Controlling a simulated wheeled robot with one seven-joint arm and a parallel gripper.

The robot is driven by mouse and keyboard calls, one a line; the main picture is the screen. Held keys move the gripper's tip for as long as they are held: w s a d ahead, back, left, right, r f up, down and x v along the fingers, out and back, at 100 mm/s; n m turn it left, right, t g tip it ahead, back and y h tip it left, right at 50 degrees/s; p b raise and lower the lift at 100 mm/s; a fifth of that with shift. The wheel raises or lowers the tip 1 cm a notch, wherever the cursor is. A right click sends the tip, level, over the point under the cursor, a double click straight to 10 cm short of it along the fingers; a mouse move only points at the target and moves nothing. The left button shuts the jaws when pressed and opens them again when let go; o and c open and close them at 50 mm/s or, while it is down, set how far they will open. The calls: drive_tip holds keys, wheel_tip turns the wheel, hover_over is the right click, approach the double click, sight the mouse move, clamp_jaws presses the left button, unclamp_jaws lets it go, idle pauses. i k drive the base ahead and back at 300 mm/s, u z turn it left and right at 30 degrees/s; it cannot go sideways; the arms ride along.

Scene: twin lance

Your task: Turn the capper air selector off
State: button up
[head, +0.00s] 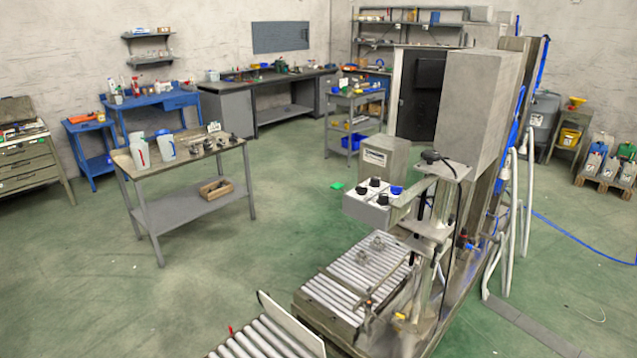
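A pale control box (367,211) is mounted on the machine right of centre in the head view. Three black knobs (375,182) and one blue knob (396,190) stand on its sloped top face. I cannot tell which knob is the capper air selector; labels and pointer positions are too small to read. My gripper is not in view.
A roller conveyor (357,280) runs below the box, with a white panel (290,325) standing at its near end. A tall grey cabinet (470,110) rises behind. A worktable (180,152) with jugs stands left. Green floor (240,255) between them is mostly clear.

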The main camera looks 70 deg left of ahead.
sight(395, 190)
drive_tip(key=u, duration=0.1)
drive_tip(key=i, duration=2.2)
drive_tip(key=u, duration=3.85)
drive_tip(key=i, duration=1.65)
